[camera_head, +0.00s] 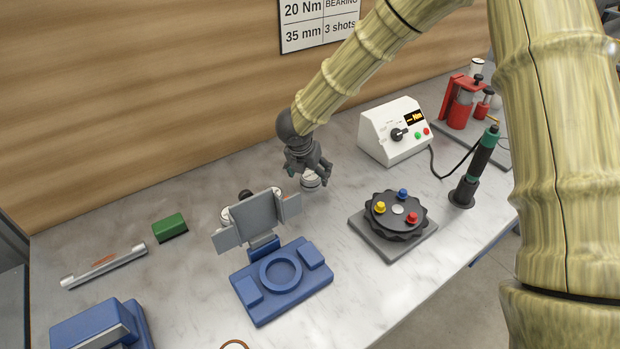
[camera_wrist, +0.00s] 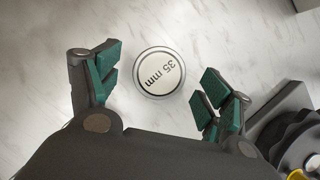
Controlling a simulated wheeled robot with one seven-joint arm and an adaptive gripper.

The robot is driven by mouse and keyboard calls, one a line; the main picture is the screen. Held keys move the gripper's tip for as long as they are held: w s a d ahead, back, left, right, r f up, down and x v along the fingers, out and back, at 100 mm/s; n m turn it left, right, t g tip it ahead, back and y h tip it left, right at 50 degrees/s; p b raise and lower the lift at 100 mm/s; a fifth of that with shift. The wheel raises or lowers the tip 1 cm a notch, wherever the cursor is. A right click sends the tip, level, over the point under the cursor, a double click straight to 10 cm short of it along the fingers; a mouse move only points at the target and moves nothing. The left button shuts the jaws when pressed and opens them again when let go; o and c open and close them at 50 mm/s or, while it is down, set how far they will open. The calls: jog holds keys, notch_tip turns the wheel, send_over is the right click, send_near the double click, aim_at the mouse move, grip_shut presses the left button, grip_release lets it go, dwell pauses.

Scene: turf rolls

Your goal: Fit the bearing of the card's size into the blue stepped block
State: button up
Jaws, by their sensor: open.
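The card (camera_head: 320,22) on the wall reads 20 Nm, BEARING, 35 mm and 3 shots. The blue stepped block (camera_head: 281,279) stands on the counter with an empty round recess facing up. My gripper (camera_head: 315,173) is open above a round bearing (camera_head: 312,183) behind and right of the block. In the wrist view that bearing (camera_wrist: 159,73) is marked 35 mm and lies between and just beyond the open fingers (camera_wrist: 155,88). Other round pieces (camera_head: 228,214) stand partly hidden behind a grey winged plate (camera_head: 262,218); their marks cannot be read.
A black dial with coloured knobs (camera_head: 397,212) on a grey base stands to the right. Beyond it are a white control box (camera_head: 392,131), a green-black driver (camera_head: 476,170) and a red press (camera_head: 462,103). A green block (camera_head: 170,228) and a metal bar (camera_head: 103,267) lie left.

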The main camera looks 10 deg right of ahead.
jog(key=shift+w+d+f, duration=0.1)
jog(key=shift+w+f, duration=0.1)
jog(key=shift+f, duration=0.3)
jog(key=c, duration=1.3)
jog(key=shift+r, duration=0.1)
